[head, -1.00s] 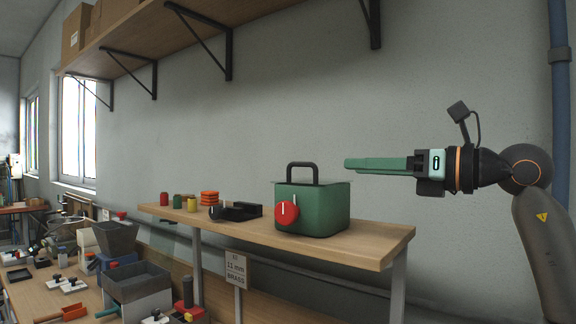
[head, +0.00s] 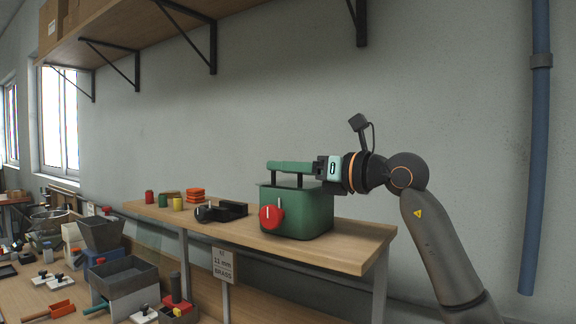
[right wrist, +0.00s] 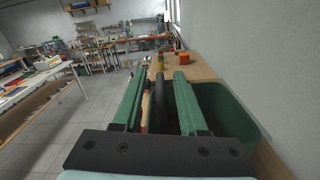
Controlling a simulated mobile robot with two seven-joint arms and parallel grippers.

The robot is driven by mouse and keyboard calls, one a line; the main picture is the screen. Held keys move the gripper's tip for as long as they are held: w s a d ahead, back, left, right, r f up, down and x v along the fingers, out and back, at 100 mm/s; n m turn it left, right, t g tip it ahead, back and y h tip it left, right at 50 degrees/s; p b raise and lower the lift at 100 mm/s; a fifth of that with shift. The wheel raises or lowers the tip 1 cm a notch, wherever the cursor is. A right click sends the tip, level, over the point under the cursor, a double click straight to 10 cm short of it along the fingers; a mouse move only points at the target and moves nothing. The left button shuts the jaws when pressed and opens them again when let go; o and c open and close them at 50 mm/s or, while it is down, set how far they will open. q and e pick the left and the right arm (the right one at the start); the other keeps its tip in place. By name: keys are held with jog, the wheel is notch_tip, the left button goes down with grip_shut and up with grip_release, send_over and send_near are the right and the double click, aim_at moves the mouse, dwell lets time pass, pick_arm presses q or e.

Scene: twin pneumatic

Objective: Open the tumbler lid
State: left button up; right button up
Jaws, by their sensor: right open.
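The tumbler (head: 305,212) is a green box with a red knob (head: 271,218) on its front, standing on a narrow wooden shelf. Its lid has a black handle, which shows in the right wrist view (right wrist: 159,100) as a dark bar. My right gripper (head: 285,166) is at the top of the tumbler, coming in from the right. Its green fingers are open, one on each side of the handle, with gaps visible in the right wrist view (right wrist: 156,92). In the head view the fingers hide the top of the handle. My left gripper is not in view.
The shelf (head: 345,257) also holds a black device (head: 222,211), orange discs (head: 195,194) and small coloured jars left of the tumbler. A lower bench with bins (head: 125,278) and tools is at the left. The wall is close behind.

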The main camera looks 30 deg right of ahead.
grip_shut()
dwell(1.4)
